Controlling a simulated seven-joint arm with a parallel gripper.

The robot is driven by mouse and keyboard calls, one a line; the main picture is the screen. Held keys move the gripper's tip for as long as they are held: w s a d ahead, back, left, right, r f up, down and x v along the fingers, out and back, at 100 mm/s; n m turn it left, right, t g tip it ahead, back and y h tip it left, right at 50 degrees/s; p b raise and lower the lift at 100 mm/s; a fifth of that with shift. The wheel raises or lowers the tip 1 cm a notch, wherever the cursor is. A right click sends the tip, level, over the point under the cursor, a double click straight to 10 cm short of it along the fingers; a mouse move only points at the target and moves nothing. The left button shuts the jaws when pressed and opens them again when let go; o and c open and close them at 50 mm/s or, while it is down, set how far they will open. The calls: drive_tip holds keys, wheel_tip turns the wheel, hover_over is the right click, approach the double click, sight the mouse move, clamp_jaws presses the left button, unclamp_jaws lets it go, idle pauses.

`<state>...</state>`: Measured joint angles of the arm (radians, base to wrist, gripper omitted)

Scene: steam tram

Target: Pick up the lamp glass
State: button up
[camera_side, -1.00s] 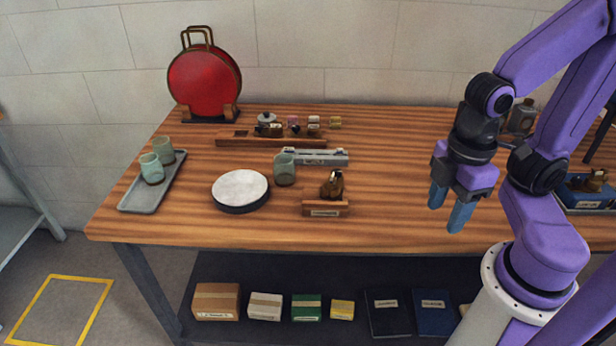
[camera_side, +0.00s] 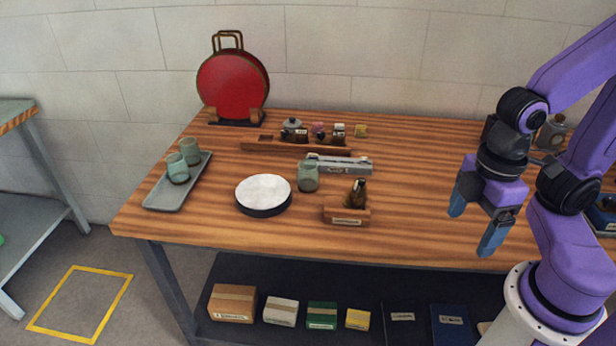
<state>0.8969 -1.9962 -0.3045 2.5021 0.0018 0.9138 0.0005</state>
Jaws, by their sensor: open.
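Three similar greenish, see-through glasses stand on the wooden bench. One lamp glass (camera_side: 307,176) stands upright near the middle, just right of a round white-topped pad and against a grey metal bar. Two more glasses, the front one (camera_side: 177,169) and the rear one (camera_side: 190,151), stand on a grey tray (camera_side: 165,198) at the left. My gripper (camera_side: 473,231) is open and empty, pointing down above the right front part of the bench. It is well to the right of all the glasses and touches nothing.
The round pad (camera_side: 263,194), the metal bar (camera_side: 345,165) and a wooden holder with a brass piece (camera_side: 346,215) stand close around the middle glass. A wooden rack (camera_side: 295,147) with small items and a red disc (camera_side: 232,86) are behind. Bench between holder and gripper is clear.

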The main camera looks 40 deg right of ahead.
drive_tip(key=shift+w+a, duration=0.1)
drive_tip(key=w+a+r+m, duration=0.2)
drive_tip(key=w+a+m, duration=0.15)
drive_tip(key=w, duration=0.25)
drive_tip(key=w+a+r+m, duration=0.1)
drive_tip(key=w+a+m, duration=0.25)
drive_tip(key=w, duration=0.35)
drive_tip(key=m, duration=1.9)
hover_over(308, 172)
drive_tip(key=w, duration=0.2)
drive_tip(key=f, duration=0.1)
drive_tip(key=shift+d+f, duration=0.25)
drive_tip(key=shift+f, duration=2.7)
drive_tip(key=shift+d+f, duration=0.25)
drive_tip(key=shift+f, duration=2.7)
drive_tip(key=shift+d+f, duration=0.25)
drive_tip(key=shift+f, duration=2.7)
drive_tip(key=shift+c, duration=0.3)
